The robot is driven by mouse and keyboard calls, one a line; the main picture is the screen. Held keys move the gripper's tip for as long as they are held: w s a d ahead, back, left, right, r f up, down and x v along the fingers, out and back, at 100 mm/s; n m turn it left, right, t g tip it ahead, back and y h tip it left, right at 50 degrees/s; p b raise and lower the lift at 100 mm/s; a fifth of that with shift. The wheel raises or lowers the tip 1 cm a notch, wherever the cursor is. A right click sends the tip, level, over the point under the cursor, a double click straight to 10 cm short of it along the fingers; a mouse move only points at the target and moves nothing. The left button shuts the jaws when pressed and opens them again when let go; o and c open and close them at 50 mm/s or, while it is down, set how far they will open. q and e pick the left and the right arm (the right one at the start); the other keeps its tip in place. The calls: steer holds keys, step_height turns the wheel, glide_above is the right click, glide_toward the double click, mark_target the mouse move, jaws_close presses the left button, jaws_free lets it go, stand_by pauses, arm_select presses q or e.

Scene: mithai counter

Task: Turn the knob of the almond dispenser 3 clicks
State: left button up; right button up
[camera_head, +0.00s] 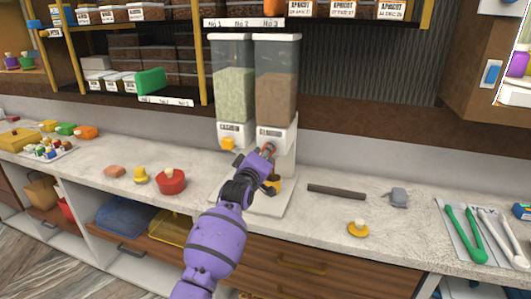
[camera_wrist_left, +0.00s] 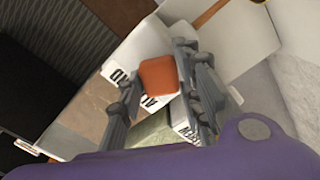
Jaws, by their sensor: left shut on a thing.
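The almond dispenser (camera_head: 276,85) is the right one of two clear hoppers, filled with brown contents, its front label partly covered by my gripper. Its orange-red knob (camera_wrist_left: 158,76) sits between the fingers of my left gripper (camera_head: 266,155) in the wrist view. My left gripper is shut on this knob, reaching in from below. In the head view only a little of the knob (camera_head: 267,148) shows. My right gripper is not in view.
The cashew dispenser (camera_head: 234,85) with a yellow-orange knob (camera_head: 227,144) stands directly left. A yellow item (camera_head: 274,183) sits below the almond spout, partly hidden. A dark bar (camera_head: 336,192) and a yellow lidded piece (camera_head: 358,229) lie to the right; a red pot (camera_head: 171,181) stands left.

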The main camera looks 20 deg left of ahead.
arm_select(q)
steer(key=m, duration=1.1)
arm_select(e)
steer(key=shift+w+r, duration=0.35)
arm_select(q)
steer(key=shift+f+m, duration=0.1)
steer(key=shift+m, duration=0.3)
steer(key=o, duration=1.2)
steer(key=s, duration=1.2)
steer(key=shift+a, duration=0.15)
